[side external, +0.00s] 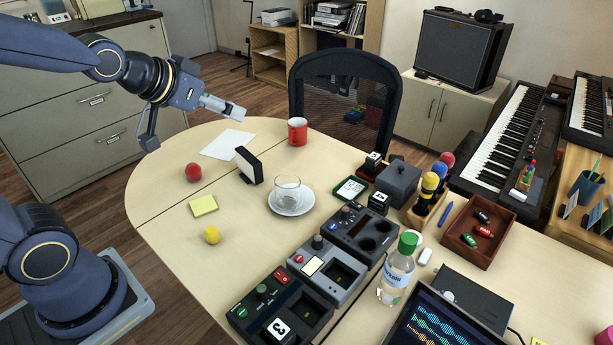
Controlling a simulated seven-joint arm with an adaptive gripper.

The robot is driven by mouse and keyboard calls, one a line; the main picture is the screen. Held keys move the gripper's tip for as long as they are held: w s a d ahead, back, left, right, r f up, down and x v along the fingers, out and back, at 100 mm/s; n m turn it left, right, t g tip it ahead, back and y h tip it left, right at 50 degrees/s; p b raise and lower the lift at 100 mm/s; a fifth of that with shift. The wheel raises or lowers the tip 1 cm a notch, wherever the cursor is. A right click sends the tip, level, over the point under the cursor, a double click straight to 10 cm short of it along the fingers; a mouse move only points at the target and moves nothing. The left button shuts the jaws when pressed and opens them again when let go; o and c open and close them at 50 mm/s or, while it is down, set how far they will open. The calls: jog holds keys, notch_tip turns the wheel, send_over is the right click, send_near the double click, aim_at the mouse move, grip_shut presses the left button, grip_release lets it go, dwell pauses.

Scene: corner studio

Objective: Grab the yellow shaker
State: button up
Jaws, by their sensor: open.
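The yellow shaker (429,184) stands upright with a rounded yellow head and a dark handle. It is in a wooden holder (416,217) on the right part of the table, with a blue shaker (439,170) and a red shaker (447,159) close behind it. My gripper (194,130) is at the upper left, raised near the table's left end. Its fingers are spread wide with nothing between them. It is far from the yellow shaker, with much of the table between them. The lower part of the yellow shaker is partly hidden by the holder.
A grey lidded box (397,180) stands left of the holder, and a clear bottle (396,272) stands in front. A brown tray (478,237) is to the right. A red mug (297,131), black-framed block (248,165) and cup on a saucer (291,205) lie between.

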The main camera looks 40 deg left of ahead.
jog(key=w+a+f, duration=0.4)
jog(key=f, duration=0.3)
jog(key=n+g, duration=0.3)
jog(key=g, duration=0.3)
send_near(209, 231)
jog(key=shift+y, duration=0.3)
jog(key=x, duration=0.5)
jog(key=shift+w+d+f, duration=0.1)
jog(key=shift+d, duration=0.15)
jog(key=shift+a+f, duration=0.15)
jog(key=shift+f, duration=0.2)
jog(key=x, duration=0.6)
jog(key=shift+w+f, duration=0.15)
jog(key=shift+w, duration=0.05)
jog(key=shift+c, duration=0.2)
jog(key=c, duration=1.2)
